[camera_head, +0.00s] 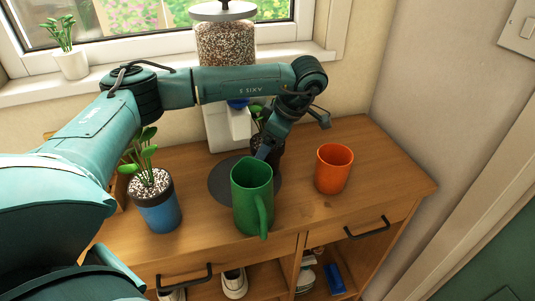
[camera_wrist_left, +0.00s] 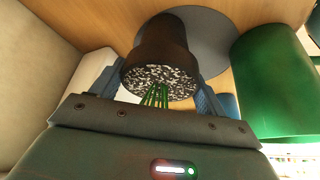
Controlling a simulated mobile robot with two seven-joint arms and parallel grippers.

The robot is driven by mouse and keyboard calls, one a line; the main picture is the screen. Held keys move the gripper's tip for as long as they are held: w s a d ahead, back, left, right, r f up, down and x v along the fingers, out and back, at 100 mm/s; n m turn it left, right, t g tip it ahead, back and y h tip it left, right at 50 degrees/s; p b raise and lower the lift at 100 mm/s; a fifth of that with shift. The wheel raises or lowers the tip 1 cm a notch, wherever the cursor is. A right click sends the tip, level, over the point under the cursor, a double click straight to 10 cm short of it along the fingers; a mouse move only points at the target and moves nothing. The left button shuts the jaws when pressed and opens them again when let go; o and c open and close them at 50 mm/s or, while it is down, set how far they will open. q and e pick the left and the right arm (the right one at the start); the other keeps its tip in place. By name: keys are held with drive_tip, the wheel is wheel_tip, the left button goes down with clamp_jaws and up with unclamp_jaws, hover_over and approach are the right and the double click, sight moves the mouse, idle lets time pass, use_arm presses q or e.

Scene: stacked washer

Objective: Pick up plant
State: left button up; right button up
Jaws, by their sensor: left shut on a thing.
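A potted plant with a dark pot (camera_head: 277,154) and green leaves (camera_head: 257,112) is at the back of the wooden cabinet top, partly hidden behind my left arm and the green mug. The left wrist view shows its dark pot (camera_wrist_left: 160,38), speckled soil (camera_wrist_left: 158,80) and green stems (camera_wrist_left: 155,96) between the fingers. My left gripper (camera_head: 266,150) is shut on this pot, with one finger on each side. I cannot tell whether the pot is off the surface. A second plant in a blue pot with a dark rim (camera_head: 158,213) stands at the left.
A green mug (camera_head: 251,200) stands close in front of the held pot, by a dark round mat (camera_head: 219,183). An orange cup (camera_head: 333,168) is to the right. A grain dispenser (camera_head: 225,45) stands behind. A small plant (camera_head: 70,64) is on the windowsill.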

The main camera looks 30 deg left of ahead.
use_arm(q)
drive_tip(key=c, duration=0.4)
drive_tip(key=shift+c, duration=0.2)
drive_tip(key=shift+r, duration=0.15)
